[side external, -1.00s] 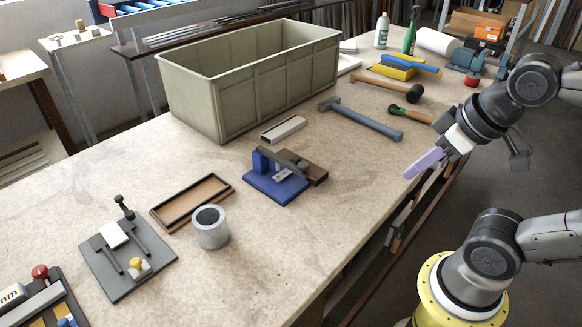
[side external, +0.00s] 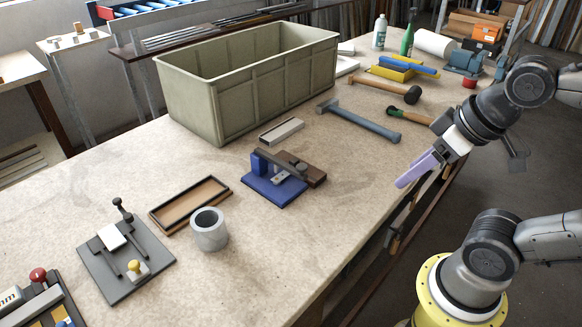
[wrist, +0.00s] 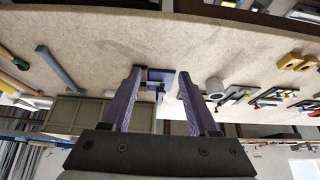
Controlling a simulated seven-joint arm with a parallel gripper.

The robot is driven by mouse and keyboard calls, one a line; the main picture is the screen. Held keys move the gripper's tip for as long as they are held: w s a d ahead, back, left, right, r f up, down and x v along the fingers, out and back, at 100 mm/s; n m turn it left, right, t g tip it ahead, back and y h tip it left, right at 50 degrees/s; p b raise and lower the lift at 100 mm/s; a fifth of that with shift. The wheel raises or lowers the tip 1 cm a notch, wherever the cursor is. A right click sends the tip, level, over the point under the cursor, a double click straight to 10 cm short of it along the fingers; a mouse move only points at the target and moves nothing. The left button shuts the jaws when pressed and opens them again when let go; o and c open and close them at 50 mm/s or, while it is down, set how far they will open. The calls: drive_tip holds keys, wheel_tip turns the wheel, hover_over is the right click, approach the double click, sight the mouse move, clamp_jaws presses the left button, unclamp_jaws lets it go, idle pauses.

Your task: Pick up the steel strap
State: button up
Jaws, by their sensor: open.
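No piece is clearly recognisable as the steel strap. A small bright metal piece (side external: 281,177) sits at the blue fixture (side external: 270,192) in the middle of the bench, beside a dark bar and a brown block (side external: 314,176); it may be the strap. My gripper (side external: 405,182) has lavender fingers, is open and empty, and hangs off the bench's near right edge, well right of the fixture. In the wrist view the fixture (wrist: 158,76) shows between the spread fingers (wrist: 160,72), some distance beyond them.
Behind the fixture lie a light grey channel piece (side external: 281,131) and a large green bin (side external: 250,95). A grey cup (side external: 209,232) and brown tray (side external: 188,205) stand left. Hammers (side external: 358,120) lie right. Bench surface between gripper and fixture is clear.

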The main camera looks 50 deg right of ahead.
drive_tip(key=w+d+r+n+g, duration=0.1)
drive_tip(key=w+r+n, duration=0.4)
drive_tip(key=w+n, duration=0.2)
drive_tip(key=w+r+n+g, duration=0.1)
drive_tip(key=w+r+n, duration=0.4)
drive_tip(key=w+n, duration=0.25)
drive_tip(key=n+g, duration=0.4)
hover_over(293, 161)
drive_tip(key=shift+m, duration=0.25)
wheel_tip(293, 161, down, 20)
drive_tip(key=shift+f, duration=3.2)
